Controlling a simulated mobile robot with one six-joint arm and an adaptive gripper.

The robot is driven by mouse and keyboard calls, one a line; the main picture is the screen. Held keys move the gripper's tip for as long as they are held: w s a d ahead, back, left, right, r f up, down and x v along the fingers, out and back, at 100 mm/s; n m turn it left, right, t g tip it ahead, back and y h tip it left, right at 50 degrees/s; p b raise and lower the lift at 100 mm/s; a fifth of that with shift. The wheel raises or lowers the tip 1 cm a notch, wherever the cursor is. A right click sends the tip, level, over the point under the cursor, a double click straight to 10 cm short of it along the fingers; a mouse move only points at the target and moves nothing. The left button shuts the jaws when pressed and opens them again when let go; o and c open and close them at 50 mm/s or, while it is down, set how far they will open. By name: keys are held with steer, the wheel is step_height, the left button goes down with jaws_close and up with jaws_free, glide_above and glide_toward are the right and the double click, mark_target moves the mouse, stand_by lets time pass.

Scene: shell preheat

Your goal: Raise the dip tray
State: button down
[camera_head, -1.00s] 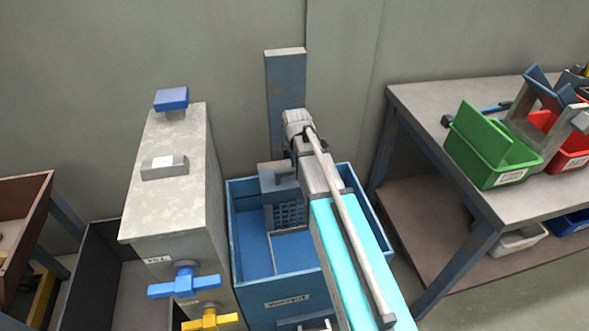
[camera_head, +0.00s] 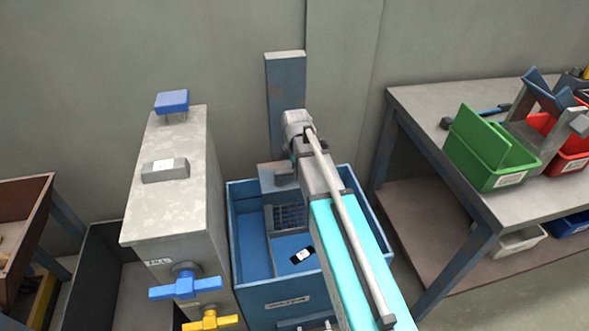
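The dip tray appears to be the blue-grey piece with a grid front (camera_head: 287,214) inside the blue tank (camera_head: 240,275). A small grey block, perhaps its handle, is at its top. My gripper (camera_head: 293,163) is at the top of this piece, below a grey wrist joint. My own arm covers most of it, so the fingers and any hold on the tray cannot be made out. A small black-and-white object (camera_head: 302,256) shows in the tank in front of the grid.
A tall grey cabinet (camera_head: 165,205) with a blue valve (camera_head: 185,287) and yellow valve (camera_head: 210,321) stands close left. A blue-grey post (camera_head: 285,80) rises behind the tank. A workbench (camera_head: 420,105) with a green bin (camera_head: 490,150) and red bin (camera_head: 565,155) is right.

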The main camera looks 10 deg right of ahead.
step_height(320, 180, up, 25)
steer(key=p, duration=2.4)
steer(key=shift+w+f, duration=0.15)
steer(key=c, duration=0.6)
jaws_free()
steer(key=shift+o, duration=0.2)
